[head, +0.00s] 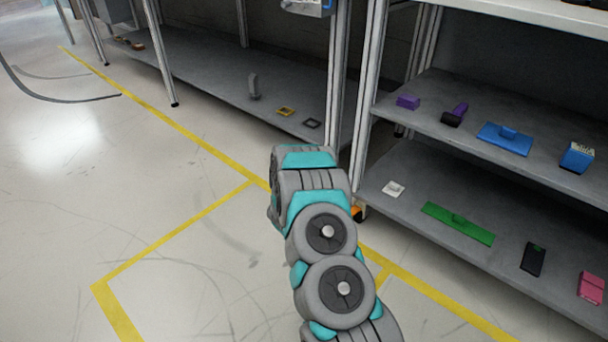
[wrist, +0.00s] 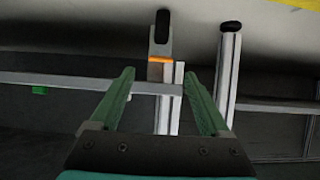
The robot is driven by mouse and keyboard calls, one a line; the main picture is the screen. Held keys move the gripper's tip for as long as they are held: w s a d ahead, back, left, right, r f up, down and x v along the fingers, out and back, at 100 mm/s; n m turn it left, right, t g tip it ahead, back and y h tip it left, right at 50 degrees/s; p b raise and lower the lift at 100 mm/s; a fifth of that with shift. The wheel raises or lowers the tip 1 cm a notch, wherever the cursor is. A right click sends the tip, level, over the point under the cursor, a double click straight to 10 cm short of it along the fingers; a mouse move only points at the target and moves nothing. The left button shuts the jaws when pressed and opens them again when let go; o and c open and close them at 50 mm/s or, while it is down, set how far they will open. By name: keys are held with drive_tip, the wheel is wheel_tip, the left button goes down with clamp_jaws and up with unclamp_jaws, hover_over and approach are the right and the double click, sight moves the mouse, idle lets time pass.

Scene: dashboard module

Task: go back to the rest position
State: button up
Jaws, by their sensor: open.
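My gripper (wrist: 161,82) shows in the wrist view with its two green fingers apart and nothing between them. Beyond the fingers are metal shelf posts, one with an orange band (wrist: 161,59). The wrist view looks upside down, with the pale floor at the top. In the head view my grey and teal arm reaches up from the bottom middle towards the shelves.
A two-level shelf (head: 463,246) at right holds a purple block (head: 408,102), a blue plate (head: 505,139), a green strip (head: 458,224), a black piece (head: 533,260) and a pink piece (head: 591,288). Another shelf (head: 213,84) runs along the back. The floor (head: 120,190) at left is clear, with yellow lines.

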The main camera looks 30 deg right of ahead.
drive_tip(key=w+a+r+n+t+y+p, duration=0.1)
drive_tip(key=w+a+r+y, duration=0.3)
drive_tip(key=a, duration=0.3)
drive_tip(key=w+a+r+n+t+y+p, duration=0.1)
drive_tip(key=w+a+r+n+t+y, duration=0.15)
drive_tip(key=a+r, duration=0.5)
drive_tip(key=s+a+r+n+g+y+p, duration=0.1)
drive_tip(key=s+a+r+n+y, duration=0.15)
drive_tip(key=a+r, duration=0.5)
drive_tip(key=s+a+r+n+g+y+p, duration=0.1)
drive_tip(key=s+a+r+n+y, duration=0.2)
drive_tip(key=a+r, duration=0.45)
drive_tip(key=s+a+r+n+g+y+p, duration=0.1)
drive_tip(key=s+a+r+g, duration=0.2)
drive_tip(key=s, duration=0.6)
drive_tip(key=s+a+r+n+y+p, duration=0.1)
drive_tip(key=s+a+r, duration=0.35)
drive_tip(key=s, duration=0.35)
drive_tip(key=s+d+r+n+g+h+p, duration=0.1)
drive_tip(key=s+d+r+g, duration=0.1)
drive_tip(key=s, duration=1)
drive_tip(key=s+d+r+n+g+h+p, duration=0.1)
drive_tip(key=s+d+r+g, duration=0.2)
drive_tip(key=s, duration=0.9)
wheel_tip(320, 180, up, 2)
drive_tip(key=shift+s+d+r+n+h, duration=0.1)
drive_tip(key=shift+s+d+n+h, duration=0.25)
drive_tip(key=shift+d, duration=0.25)
